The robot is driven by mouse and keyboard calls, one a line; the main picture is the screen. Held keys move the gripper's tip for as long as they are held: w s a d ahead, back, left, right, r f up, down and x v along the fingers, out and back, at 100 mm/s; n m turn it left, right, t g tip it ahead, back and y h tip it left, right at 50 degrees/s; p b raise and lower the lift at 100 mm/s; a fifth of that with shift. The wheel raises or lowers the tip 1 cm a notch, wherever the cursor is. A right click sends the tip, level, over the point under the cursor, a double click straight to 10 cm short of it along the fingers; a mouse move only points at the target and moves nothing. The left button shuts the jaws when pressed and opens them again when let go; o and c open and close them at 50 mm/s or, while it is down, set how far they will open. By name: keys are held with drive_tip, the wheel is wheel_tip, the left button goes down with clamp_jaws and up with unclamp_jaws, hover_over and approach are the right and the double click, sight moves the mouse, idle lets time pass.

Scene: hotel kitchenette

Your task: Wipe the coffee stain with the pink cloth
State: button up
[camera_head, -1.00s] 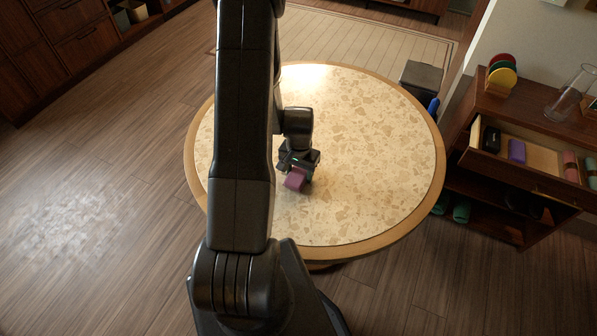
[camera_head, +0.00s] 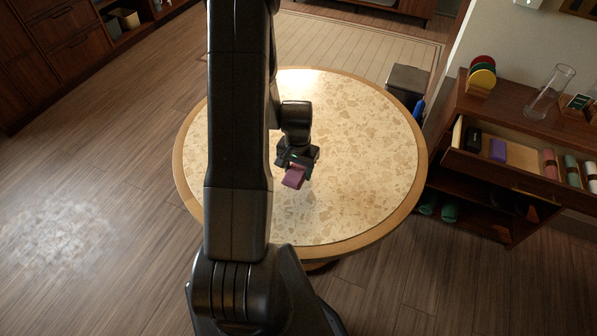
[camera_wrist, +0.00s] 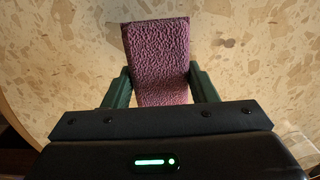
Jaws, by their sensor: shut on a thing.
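The pink cloth (camera_head: 293,178) is a small folded block with a nubbly surface. It fills the middle of the wrist view (camera_wrist: 158,55). My gripper (camera_head: 299,168) is shut on it, with a dark green finger on each side of the cloth in the wrist view (camera_wrist: 160,88). The cloth is over the round table (camera_head: 370,150), near its middle; I cannot tell whether it touches the top. The tabletop is cream with tan flecks. I cannot make out a coffee stain among the flecks. My arm hides the left part of the table.
A wooden cabinet (camera_head: 480,221) stands right of the table. Its open drawer (camera_head: 522,158) holds a purple item (camera_head: 498,150) and several rolls. A glass vase (camera_head: 549,91) and coloured discs (camera_head: 481,76) stand on top. A dark bin (camera_head: 408,80) is behind the table. The tabletop's right side is clear.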

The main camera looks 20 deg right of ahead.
sight(297, 170)
drive_tip(key=shift+r+p, duration=0.7)
drive_tip(key=shift+r, duration=0.9)
drive_tip(key=shift+a, duration=0.1)
